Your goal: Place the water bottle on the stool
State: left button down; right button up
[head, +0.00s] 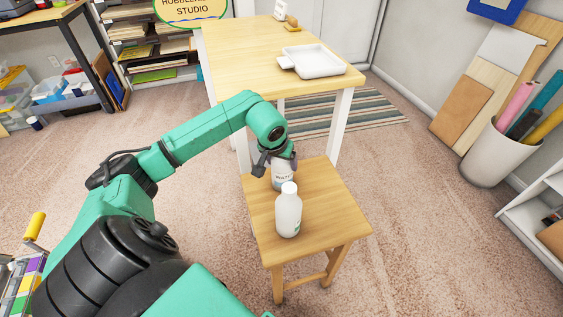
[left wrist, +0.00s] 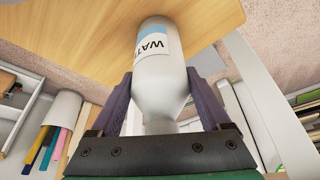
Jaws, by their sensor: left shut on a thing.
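A white water bottle (head: 281,183) with a "WATER" label is in my left gripper (head: 276,160), at the far left part of the wooden stool (head: 325,215). In the left wrist view the water bottle (left wrist: 160,85) is between the two dark fingers, its lower end toward the wood. I cannot tell whether its base touches the seat. A second white bottle (head: 288,213) with a white cap stands upright on the stool, in front of the held one and partly hiding it. My right gripper is not in view.
A wooden table (head: 245,60) with a white tray (head: 315,62) stands just behind the stool. A bin of coloured rolls (head: 492,152) is at the right, near a white shelf (head: 540,215). The right part of the stool seat is bare.

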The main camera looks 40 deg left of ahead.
pick_arm(q)
grip_release()
jog(key=shift+r, duration=0.15)
jog(key=v, duration=1.2)
jog(key=shift+d, duration=0.1)
